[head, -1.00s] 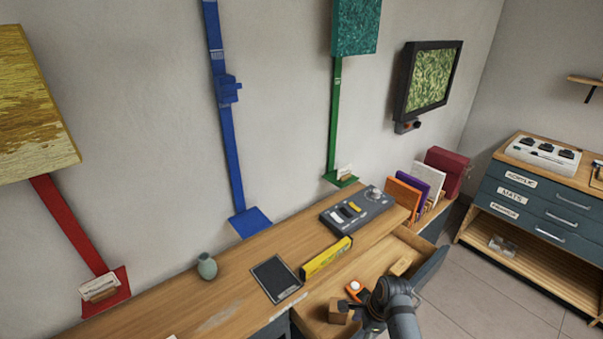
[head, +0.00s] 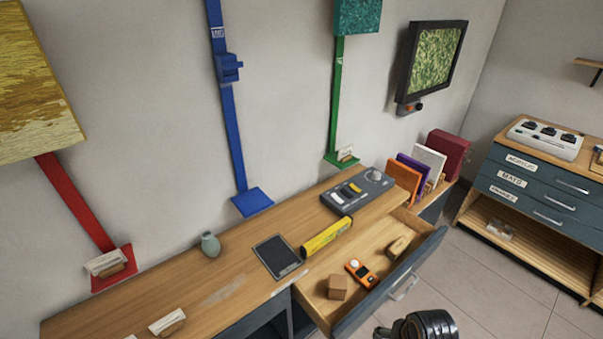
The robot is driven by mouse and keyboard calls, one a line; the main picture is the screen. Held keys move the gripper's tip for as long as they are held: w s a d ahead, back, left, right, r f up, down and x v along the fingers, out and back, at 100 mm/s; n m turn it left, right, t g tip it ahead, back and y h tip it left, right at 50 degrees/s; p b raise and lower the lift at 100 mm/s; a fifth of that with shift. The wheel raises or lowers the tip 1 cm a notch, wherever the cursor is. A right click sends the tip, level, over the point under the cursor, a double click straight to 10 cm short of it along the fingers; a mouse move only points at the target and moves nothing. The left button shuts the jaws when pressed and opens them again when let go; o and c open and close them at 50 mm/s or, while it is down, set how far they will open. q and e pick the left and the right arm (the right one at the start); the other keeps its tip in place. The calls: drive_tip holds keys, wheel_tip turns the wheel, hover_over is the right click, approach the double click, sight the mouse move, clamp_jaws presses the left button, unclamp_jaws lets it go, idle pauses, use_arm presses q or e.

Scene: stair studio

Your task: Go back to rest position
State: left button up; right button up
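Part of my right arm (head: 418,326) shows at the bottom edge of the head view, right of centre, in front of the open drawer. It is clear of the drawer. Its fingertips cannot be made out, so I cannot tell whether the gripper is open or shut. My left gripper is not in view. The open drawer (head: 420,258) holds a small brown block (head: 337,287), an orange device with a round white part (head: 361,272) and a light wooden piece (head: 398,247).
The wooden desk (head: 180,290) bears a green vase (head: 210,244), a dark tablet (head: 276,256), a yellow bar (head: 326,238) and a grey control panel (head: 357,192). The drawer juts out over the floor. A drawer cabinet (head: 540,190) stands at right, with free floor (head: 500,285) between.

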drive_tip(key=s+d+r+n+t, duration=0.1)
drive_tip(key=s+r+n, duration=0.3)
drive_tip(key=r+n, duration=0.15)
drive_tip(key=s+d+f+g, duration=0.1)
drive_tip(key=s+d+f, duration=0.1)
drive_tip(key=f, duration=1.2)
drive_tip(key=s+d+f+g, duration=0.1)
drive_tip(key=f, duration=1.4)
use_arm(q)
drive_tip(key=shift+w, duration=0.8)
use_arm(e)
drive_tip(key=s+d+f, duration=0.1)
drive_tip(key=s+f, duration=1.3)
drive_tip(key=s, duration=0.3)
drive_tip(key=shift+s+f+g+h, duration=0.25)
drive_tip(key=shift+s+g+h, duration=0.05)
drive_tip(key=shift+s+h, duration=0.1)
